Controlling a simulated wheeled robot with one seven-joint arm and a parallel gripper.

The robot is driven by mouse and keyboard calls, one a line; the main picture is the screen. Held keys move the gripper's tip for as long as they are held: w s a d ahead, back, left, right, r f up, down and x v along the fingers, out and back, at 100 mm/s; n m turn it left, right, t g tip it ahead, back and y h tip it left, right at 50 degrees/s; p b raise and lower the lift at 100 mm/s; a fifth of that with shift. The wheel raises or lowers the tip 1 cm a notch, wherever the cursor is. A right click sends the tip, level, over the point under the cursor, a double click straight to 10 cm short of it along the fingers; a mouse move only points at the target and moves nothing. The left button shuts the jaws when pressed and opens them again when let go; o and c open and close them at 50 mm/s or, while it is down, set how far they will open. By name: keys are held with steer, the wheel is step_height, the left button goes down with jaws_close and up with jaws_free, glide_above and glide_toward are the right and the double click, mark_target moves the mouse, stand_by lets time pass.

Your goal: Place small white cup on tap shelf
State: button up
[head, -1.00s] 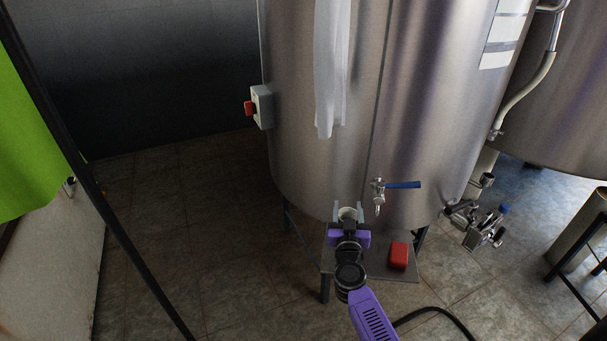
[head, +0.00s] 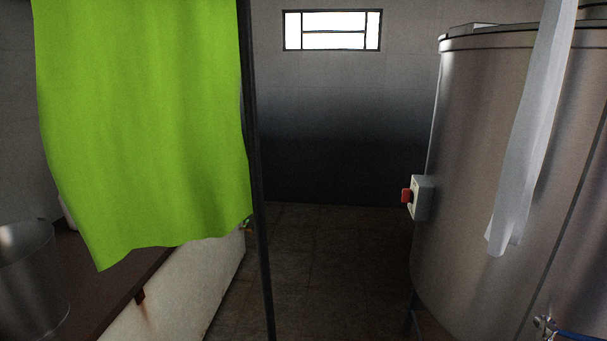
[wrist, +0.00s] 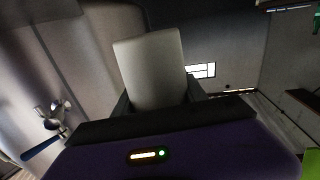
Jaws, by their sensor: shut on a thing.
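In the wrist view, a small white cup (wrist: 151,68) stands between the dark fingers of my gripper (wrist: 158,100), which is shut on it. The steel tap with its blue lever (wrist: 45,142) is to the left of the cup in that view, apart from it. In the head view the tap's blue lever (head: 582,337) shows only at the bottom right edge. The tap shelf and my gripper are outside the head view. Whether the cup touches the shelf cannot be told.
The steel tank (head: 478,190) fills the right of the head view, with a red switch (head: 406,195) on its side and a white cloth (head: 522,150) hanging. A green cloth (head: 145,130) hangs by a dark pole (head: 257,180) at left. Tiled floor (head: 320,255) between them is clear.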

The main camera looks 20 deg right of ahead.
steer(key=a+f+n+t+y, duration=0.1)
steer(key=a+f+n+y, duration=0.1)
steer(key=a, duration=0.6)
steer(key=s+a+f+n+t+y, duration=0.1)
steer(key=a+f+n+y, duration=0.1)
steer(key=a+y, duration=0.3)
steer(key=a+f+n+t+y, duration=0.1)
steer(key=a+f+n+y, duration=0.1)
steer(key=a, duration=1)
steer(key=shift+s+a+n+t+y, duration=0.4)
steer(key=shift+n+y, duration=0.4)
steer(key=shift+y, duration=0.2)
